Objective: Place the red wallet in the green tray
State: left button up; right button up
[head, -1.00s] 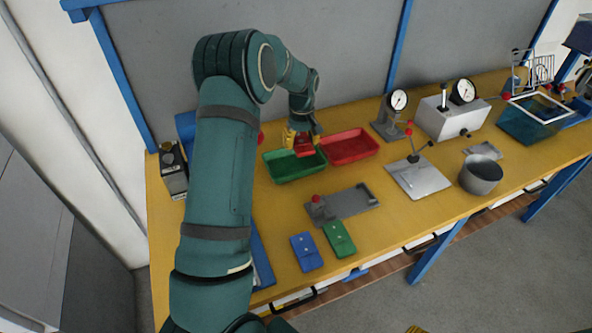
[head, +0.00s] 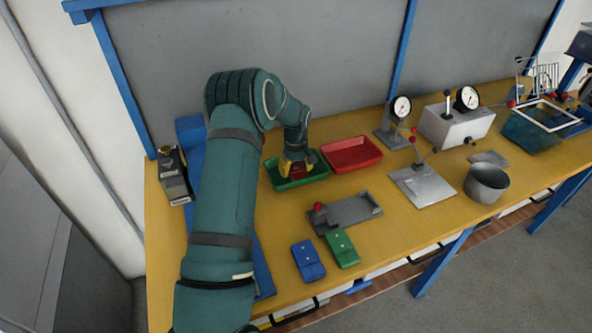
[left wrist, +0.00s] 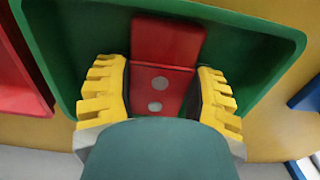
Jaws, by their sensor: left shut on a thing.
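The red wallet (left wrist: 165,62) is between the yellow fingers of my left gripper (left wrist: 160,92) in the left wrist view, with two pale snaps on its face. My left gripper (head: 295,170) is shut on it, inside the outline of the green tray (head: 316,177). The green tray's floor and walls surround the wallet in the left wrist view (left wrist: 262,62). Whether the wallet touches the tray floor I cannot tell. In the head view the gripper hides most of the wallet. My right gripper is not in view.
A red tray (head: 350,155) stands just right of the green tray. A grey fixture (head: 350,211), a blue wallet (head: 308,261) and a green wallet (head: 342,248) lie nearer the front edge. A black box (head: 173,176) stands at the left end.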

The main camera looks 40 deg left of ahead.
aim_at(296, 168)
pick_arm(q)
jog(key=shift+r, duration=0.1)
jog(key=shift+f, duration=0.2)
jog(key=o, duration=1.1)
jog(key=shift+o, duration=0.2)
jog(key=shift+r, duration=0.1)
notch_tip(296, 168, up, 12)
jog(key=p, duration=0.2)
jog(key=shift+r+p, duration=0.15)
jog(key=shift+p, duration=0.15)
